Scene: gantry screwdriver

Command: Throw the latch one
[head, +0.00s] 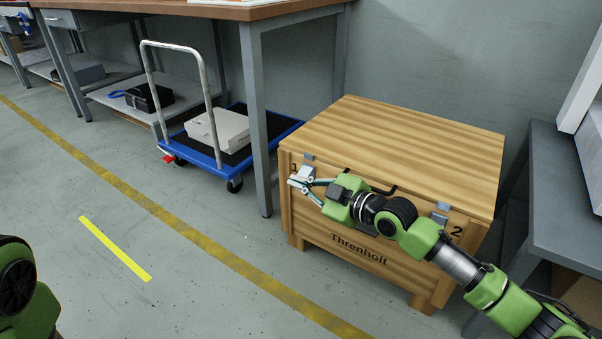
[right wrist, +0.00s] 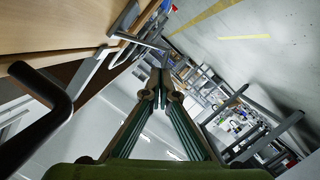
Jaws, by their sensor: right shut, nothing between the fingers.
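The wooden crate (head: 420,140) stands by the wall, its lid down. Latch one (head: 309,157) is at the left end of the crate's front, under the lid edge, beside the mark "1". My right gripper (head: 298,184) is shut and empty just in front of latch one and partly hides it. In the right wrist view, the shut fingers (right wrist: 160,82) lie close to the metal arm of latch one (right wrist: 138,40); I cannot tell whether they touch. Latch two (head: 440,213) is at the right end, beside the mark "2". My left gripper is out of view.
A black handle (head: 383,190) sticks out from the crate's front; it also shows large in the right wrist view (right wrist: 58,110). A workbench (head: 255,90) and a blue trolley (head: 175,144) stand left of the crate. A grey bench (head: 570,190) is close on its right. The floor in front is clear.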

